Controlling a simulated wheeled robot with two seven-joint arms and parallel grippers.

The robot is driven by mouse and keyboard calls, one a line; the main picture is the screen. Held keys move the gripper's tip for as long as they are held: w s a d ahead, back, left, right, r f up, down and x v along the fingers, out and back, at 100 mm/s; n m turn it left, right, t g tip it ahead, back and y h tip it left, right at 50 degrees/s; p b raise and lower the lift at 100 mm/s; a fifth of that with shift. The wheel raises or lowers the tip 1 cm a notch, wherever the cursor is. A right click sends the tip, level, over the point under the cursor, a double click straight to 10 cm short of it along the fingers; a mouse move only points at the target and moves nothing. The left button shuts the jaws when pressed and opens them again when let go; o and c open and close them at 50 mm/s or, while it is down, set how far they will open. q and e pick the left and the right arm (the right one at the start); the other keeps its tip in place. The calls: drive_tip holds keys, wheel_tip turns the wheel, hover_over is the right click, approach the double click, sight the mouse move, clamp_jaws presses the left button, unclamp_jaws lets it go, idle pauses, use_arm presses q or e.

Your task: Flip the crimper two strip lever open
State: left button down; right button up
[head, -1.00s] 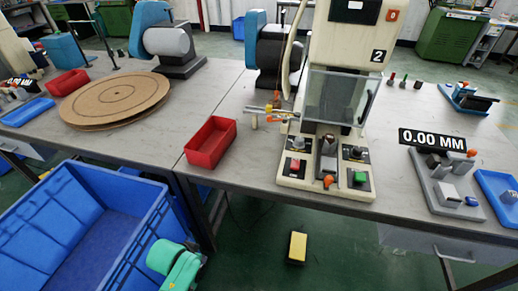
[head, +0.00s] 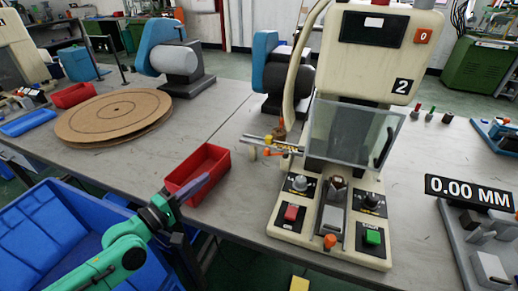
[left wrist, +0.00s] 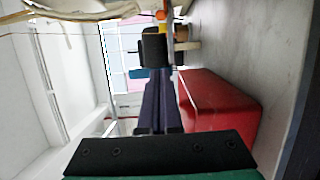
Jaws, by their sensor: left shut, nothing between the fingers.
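Crimper two (head: 340,120) is the cream machine marked "2" on the bench, with a clear guard on its front. Thin rods with orange and yellow parts stick out of its left side (head: 272,146); I take the strip lever to be among them, but cannot single it out. These parts also show at the top of the left wrist view (left wrist: 163,22). My left gripper (head: 205,180) is shut and empty, in front of the red bin in the head view, apart from the crimper and to its left. Its dark fingers (left wrist: 158,92) point toward the side parts. My right gripper is out of view.
The red bin (head: 188,160) stands close to the left gripper and shows right of its fingers in the left wrist view (left wrist: 225,110). A cardboard disc (head: 85,128) lies farther left. A blue crate (head: 50,215) is below the bench edge. Bench between bin and crimper is mostly clear.

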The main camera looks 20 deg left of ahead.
use_arm(q)
drive_tip(key=d+p+x, duration=0.2)
drive_tip(key=p+x, duration=0.2)
drive_tip(key=x, duration=0.5)
drive_tip(key=s+d+p+x, duration=0.1)
drive_tip(key=p+x, duration=0.3)
drive_tip(key=x, duration=0.6)
drive_tip(key=shift+d+f, duration=0.4)
drive_tip(key=shift+d, duration=0.05)
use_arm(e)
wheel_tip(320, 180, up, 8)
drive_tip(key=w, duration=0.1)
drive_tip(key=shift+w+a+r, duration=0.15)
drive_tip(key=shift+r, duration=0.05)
use_arm(q)
drive_tip(key=shift+p, duration=0.3)
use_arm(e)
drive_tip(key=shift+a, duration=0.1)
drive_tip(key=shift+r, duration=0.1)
